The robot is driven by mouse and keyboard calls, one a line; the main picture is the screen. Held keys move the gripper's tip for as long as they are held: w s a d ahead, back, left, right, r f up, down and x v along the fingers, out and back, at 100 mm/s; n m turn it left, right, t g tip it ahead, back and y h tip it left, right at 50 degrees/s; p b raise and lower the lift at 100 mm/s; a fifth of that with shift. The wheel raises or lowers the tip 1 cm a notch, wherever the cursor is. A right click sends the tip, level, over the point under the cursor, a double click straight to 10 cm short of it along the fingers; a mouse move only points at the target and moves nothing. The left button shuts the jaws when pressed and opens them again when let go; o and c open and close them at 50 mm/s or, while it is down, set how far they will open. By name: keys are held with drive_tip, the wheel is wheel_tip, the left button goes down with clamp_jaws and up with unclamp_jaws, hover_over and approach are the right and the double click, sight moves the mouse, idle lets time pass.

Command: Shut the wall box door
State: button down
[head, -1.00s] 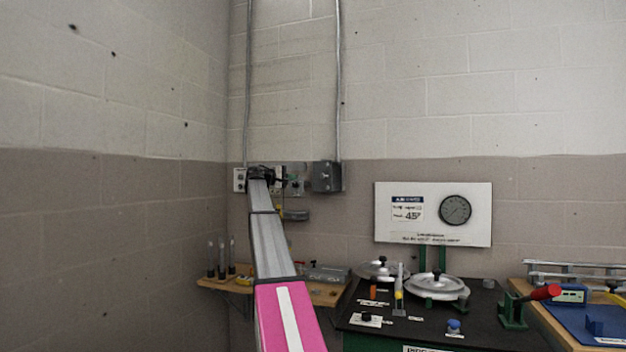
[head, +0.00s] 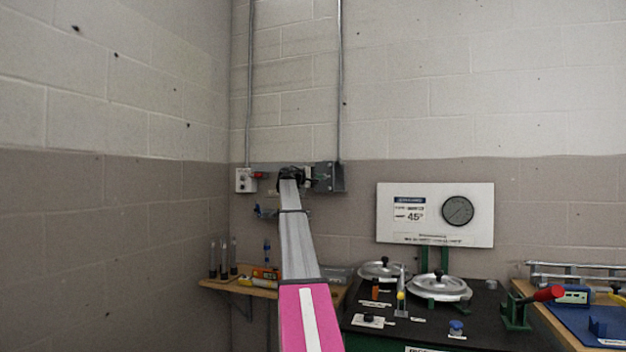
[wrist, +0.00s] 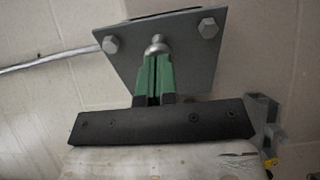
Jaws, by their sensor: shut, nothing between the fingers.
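The grey wall box (head: 325,177) is on the back wall, right of my gripper (head: 291,173) in the head view, at the foot of a vertical conduit. My arm covers part of the wall fittings beside it. In the wrist view, my green-fingered gripper (wrist: 155,62) is shut and empty. Its tips are at a round metal knob or bolt head (wrist: 157,46) in front of a grey metal plate (wrist: 193,58) with hex bolts at its corners. I cannot tell whether the tips touch it, whether this plate is the box's door, or how far the door stands open.
A white switch box (head: 245,180) with a red part beside it is on the wall to the left. A wooden shelf (head: 262,291) and a dark bench (head: 400,325) with round lids lie below.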

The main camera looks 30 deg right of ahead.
sight(332, 177)
drive_tip(key=shift+d, duration=0.2)
idle(0.3)
drive_tip(key=d+n+t, duration=0.1)
drive_tip(key=d+t, duration=0.1)
drive_tip(key=s+d+n+t+y, duration=0.1)
drive_tip(key=d+n+t, duration=0.1)
drive_tip(key=t, duration=0.1)
drive_tip(key=shift+s, duration=0.15)
drive_tip(key=shift+d+n+t+y, duration=0.5)
drive_tip(key=shift+d+n+t, duration=0.3)
drive_tip(key=shift+t, duration=0.2)
drive_tip(key=shift+d, duration=0.35)
drive_tip(key=shift+s+x, duration=0.25)
drive_tip(key=shift+x, duration=0.95)
drive_tip(key=shift+d, duration=0.4)
drive_tip(key=shift+w+d+r, duration=0.1)
drive_tip(key=shift+d+r, duration=0.05)
